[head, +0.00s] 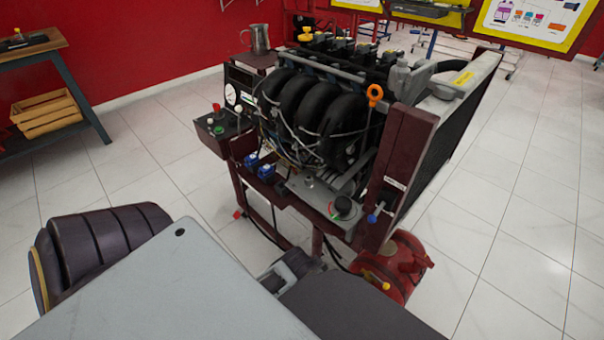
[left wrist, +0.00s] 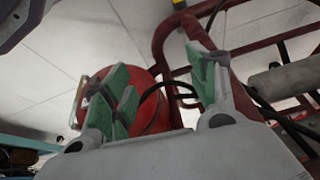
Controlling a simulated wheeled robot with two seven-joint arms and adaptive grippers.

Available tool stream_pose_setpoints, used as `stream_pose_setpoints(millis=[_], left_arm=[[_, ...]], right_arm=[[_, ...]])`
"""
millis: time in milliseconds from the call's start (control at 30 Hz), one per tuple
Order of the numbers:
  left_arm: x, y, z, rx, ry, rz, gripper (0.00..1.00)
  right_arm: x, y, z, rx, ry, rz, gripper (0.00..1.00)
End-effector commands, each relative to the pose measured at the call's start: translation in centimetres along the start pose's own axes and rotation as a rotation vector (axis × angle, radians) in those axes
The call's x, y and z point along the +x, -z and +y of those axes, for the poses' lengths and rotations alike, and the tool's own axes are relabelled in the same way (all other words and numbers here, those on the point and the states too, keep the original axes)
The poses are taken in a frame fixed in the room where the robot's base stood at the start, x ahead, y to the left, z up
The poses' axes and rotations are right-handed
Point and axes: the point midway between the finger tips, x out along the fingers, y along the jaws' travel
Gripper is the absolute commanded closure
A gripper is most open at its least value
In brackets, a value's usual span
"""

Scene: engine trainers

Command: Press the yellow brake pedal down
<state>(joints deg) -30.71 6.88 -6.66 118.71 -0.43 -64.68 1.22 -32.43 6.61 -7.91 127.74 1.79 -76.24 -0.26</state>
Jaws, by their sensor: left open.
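A small yellow piece (head: 384,287) shows low by the red tank (head: 405,262) in the head view; I cannot tell whether it is the brake pedal. In the head view my own arm links hide much of the area below the stand. My right gripper is not in view.
The engine trainer (head: 320,115) stands in a dark red frame with a radiator (head: 465,120) on its right. A metal jug (head: 260,38) sits at the back. A workbench (head: 62,65) with a wooden crate (head: 45,113) is at the left. Tiled floor is clear at the right.

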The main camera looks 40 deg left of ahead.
Motion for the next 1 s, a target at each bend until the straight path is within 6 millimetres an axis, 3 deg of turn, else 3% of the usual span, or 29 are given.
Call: stream_pose_setpoints(millis=[567, 1000], left_arm=[[10.3, -1.6, -2.6, -0.037, 0.037, 0.249, 0.41], [16.1, -5.4, -4.4, -0.053, 0.046, 0.415, 0.41]], right_arm=[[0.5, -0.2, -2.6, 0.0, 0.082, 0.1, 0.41], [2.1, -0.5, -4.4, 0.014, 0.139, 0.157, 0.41]])
